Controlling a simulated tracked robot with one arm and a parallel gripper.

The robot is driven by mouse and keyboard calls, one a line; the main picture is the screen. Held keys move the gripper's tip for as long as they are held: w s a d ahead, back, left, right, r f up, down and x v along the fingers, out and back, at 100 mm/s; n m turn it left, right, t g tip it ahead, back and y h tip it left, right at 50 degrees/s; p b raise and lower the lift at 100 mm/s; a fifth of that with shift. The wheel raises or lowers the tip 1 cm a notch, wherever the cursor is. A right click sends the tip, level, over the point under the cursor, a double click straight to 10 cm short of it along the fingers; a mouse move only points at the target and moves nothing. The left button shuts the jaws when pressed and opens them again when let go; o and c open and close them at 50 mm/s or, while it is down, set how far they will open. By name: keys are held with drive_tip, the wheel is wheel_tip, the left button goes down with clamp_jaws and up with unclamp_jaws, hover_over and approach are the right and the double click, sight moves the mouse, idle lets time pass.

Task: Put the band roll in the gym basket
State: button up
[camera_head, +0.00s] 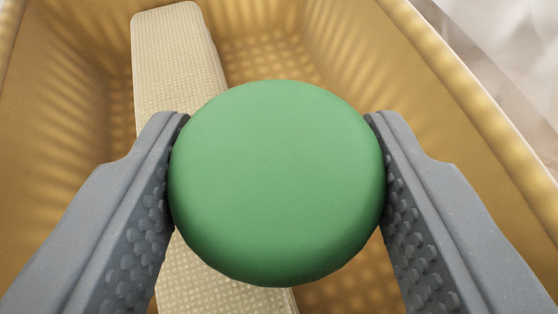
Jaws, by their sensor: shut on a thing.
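The band roll (277,182) is green and round, with its flat end facing me. My gripper (277,165) is shut on it, one grey finger pressed to each side. The roll is above the gym basket (400,75), a yellow-brown container whose walls and patterned floor surround it in view. How far the roll is above the basket floor I cannot tell. The roll hides the middle of the basket.
A long cream textured block (178,60) lies inside the basket, running from the top left to under the roll. The basket floor shows free at the right of the block. A pale marbled surface (505,45) lies outside the right rim.

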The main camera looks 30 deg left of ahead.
drive_tip(key=shift+f, duration=0.3)
drive_tip(key=o, duration=1)
drive_tip(key=shift+r, duration=0.45)
drive_tip(key=p+v, duration=0.2)
drive_tip(key=v, duration=1)
drive_tip(key=shift+r, duration=0.2)
